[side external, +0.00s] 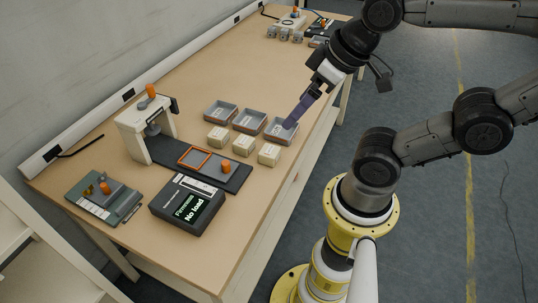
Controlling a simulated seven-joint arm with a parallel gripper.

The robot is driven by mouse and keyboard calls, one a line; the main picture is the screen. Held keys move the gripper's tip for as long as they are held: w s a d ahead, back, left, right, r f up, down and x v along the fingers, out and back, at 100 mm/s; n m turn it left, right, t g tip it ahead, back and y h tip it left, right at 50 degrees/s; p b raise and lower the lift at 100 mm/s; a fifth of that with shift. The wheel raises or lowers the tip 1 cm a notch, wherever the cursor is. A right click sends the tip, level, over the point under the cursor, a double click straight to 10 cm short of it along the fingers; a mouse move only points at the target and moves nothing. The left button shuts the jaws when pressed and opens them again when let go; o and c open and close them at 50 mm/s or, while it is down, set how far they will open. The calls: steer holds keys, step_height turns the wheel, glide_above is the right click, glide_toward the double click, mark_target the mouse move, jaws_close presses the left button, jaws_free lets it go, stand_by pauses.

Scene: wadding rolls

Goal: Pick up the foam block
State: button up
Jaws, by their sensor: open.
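Three small cream blocks sit in a row near the middle of the table: a left one (217,137), a middle one (244,146) and a right one (268,154). Their labels are too small to read, so I cannot tell which, if any, is the foam block. Behind them stand three grey trays: left (220,111), middle (250,122) and right (281,131). My gripper (291,123) is open, with long purple fingers pointing down at the right tray. The fingertips overlap this tray's right side; whether they touch anything inside is hard to see.
A press-like stand (146,128) rises from a dark base with an orange frame (194,158). A display unit (188,206) reading "No load" and a grey-green device (104,198) stand in front. More equipment (290,22) is at the far end. The table between is clear.

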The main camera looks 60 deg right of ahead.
steer(key=shift+c, duration=0.2)
steer(key=m+g, duration=0.6)
steer(key=m, duration=1.2)
glide_above(270, 149)
step_height(270, 149, down, 13)
steer(key=f, duration=0.6)
steer(key=shift+s+a+f, duration=0.2)
steer(key=shift+s+f, duration=0.1)
steer(key=shift+w+d+f, duration=0.15)
steer(key=shift+f, duration=1.4)
steer(key=shift+w+d+f, duration=0.1)
steer(key=shift+f, duration=1.45)
steer(key=c, duration=1.4)
steer(key=shift+r, duration=0.15)
